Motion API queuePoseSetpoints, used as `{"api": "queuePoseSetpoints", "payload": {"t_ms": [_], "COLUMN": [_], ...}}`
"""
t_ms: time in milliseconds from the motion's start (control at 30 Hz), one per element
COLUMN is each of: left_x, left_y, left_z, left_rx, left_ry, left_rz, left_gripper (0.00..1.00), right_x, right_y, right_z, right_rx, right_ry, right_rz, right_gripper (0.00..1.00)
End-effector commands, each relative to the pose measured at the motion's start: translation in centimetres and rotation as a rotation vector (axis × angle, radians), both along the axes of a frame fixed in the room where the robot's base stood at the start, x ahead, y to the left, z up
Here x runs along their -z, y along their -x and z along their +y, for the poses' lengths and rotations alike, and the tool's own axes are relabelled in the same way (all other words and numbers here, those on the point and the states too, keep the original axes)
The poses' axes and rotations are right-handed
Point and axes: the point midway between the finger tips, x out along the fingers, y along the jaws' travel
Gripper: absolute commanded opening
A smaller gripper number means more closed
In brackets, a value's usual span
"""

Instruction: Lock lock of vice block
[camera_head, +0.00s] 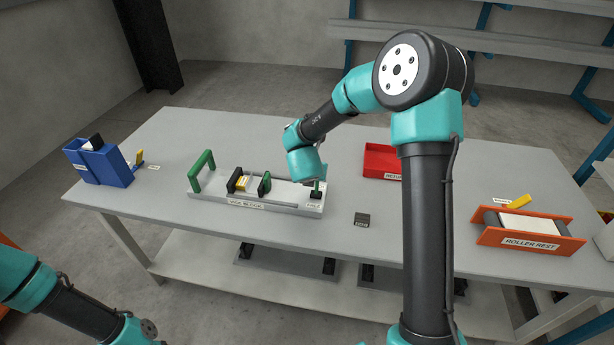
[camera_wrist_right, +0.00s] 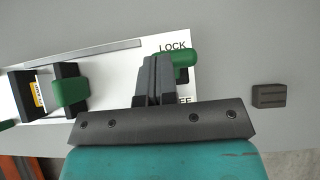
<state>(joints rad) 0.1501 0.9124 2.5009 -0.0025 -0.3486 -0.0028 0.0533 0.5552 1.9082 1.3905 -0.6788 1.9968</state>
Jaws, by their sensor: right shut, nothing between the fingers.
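The vice block (camera_head: 205,193) is a long pale base on the table, with a green handle (camera_head: 201,171) at its left end and dark jaws around a yellow-labelled piece (camera_head: 243,184). Its green lock lever (camera_wrist_right: 186,58) is at the right end, between the LOCK marking (camera_wrist_right: 172,47) and a partly hidden FREE marking. My right gripper (camera_wrist_right: 153,78) is shut and empty. Its fingers overlap the left part of the lever in the wrist view; I cannot tell whether they touch it. In the head view the lever is partly behind my right gripper. My left gripper is out of view.
A small dark block (camera_head: 362,219) lies right of the vice block. A red tray (camera_head: 381,160) stands behind it, partly hidden by my right arm. The orange roller rest (camera_head: 530,242) is at the right and a blue fixture (camera_head: 100,163) at the far left.

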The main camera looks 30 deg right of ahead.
Motion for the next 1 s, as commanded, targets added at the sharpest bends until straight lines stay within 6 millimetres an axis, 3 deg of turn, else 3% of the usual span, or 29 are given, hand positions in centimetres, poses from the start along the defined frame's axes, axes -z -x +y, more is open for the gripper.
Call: {"api": "queuePoseSetpoints", "payload": {"t_ms": [1000], "left_x": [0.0], "left_y": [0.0], "left_z": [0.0], "left_rx": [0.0], "left_ry": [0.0], "left_rz": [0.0], "left_gripper": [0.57], "right_x": [-1.6], "right_y": [0.0], "right_z": [0.1], "right_rx": [-0.001], "right_ry": [0.001], "right_rz": [0.0], "right_gripper": [0.0]}}
